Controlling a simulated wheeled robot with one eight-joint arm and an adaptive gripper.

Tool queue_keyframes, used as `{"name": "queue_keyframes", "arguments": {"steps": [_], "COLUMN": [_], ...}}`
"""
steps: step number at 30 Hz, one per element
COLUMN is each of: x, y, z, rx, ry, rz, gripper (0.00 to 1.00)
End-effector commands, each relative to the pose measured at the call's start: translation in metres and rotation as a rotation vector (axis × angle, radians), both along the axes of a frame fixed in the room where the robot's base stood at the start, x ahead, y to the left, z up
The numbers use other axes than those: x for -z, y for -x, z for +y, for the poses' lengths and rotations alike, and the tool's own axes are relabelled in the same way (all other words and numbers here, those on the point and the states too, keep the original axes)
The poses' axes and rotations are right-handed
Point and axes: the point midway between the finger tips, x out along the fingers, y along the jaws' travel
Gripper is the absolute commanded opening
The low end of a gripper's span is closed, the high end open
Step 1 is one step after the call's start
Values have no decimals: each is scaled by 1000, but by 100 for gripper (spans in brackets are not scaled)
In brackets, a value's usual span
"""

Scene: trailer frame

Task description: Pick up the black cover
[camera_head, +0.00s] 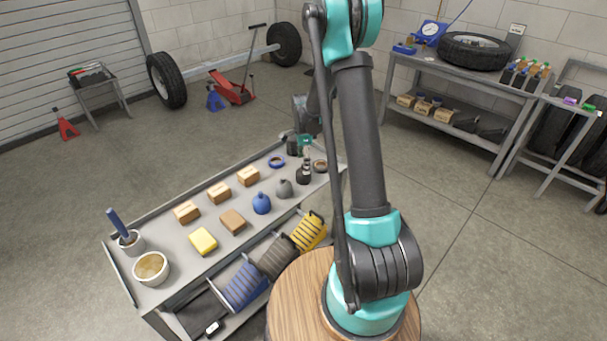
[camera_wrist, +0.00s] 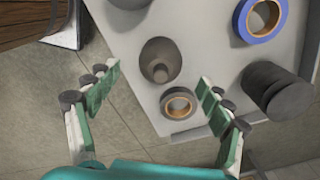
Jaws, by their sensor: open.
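The black cover (camera_head: 303,175) is a dark, bottle-like piece with a narrow neck, standing near the far right end of the grey cart top. In the wrist view the cover (camera_wrist: 160,57) shows from above, just beyond my fingertips. My gripper (camera_wrist: 160,78) is open and empty, its two green-padded fingers spread wide apart. In the head view my gripper (camera_head: 305,146) is partly hidden behind my arm, above the cart's far right end. A dark tape roll with a tan core (camera_wrist: 179,103) lies between the fingers and the cover, close to the right finger.
A dark cylinder (camera_wrist: 272,92) stands right of my right finger. A blue tape roll (camera_wrist: 260,18) lies farther off. A grey cover (camera_head: 284,189) and a blue cover (camera_head: 261,204) stand in line along the cart. Cardboard boxes (camera_head: 219,192) and a yellow block (camera_head: 203,241) lie farther left.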

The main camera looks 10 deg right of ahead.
Motion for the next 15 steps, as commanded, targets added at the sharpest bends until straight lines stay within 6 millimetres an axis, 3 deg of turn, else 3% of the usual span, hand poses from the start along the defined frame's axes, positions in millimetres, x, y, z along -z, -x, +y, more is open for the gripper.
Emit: {"name": "queue_keyframes", "arguments": {"steps": [9,15], "x": [40,51], "y": [-2,-1], "z": [-5,-5], "rx": [1,0], "ry": [0,0], "rz": [0,0], "gripper": [80,80]}}
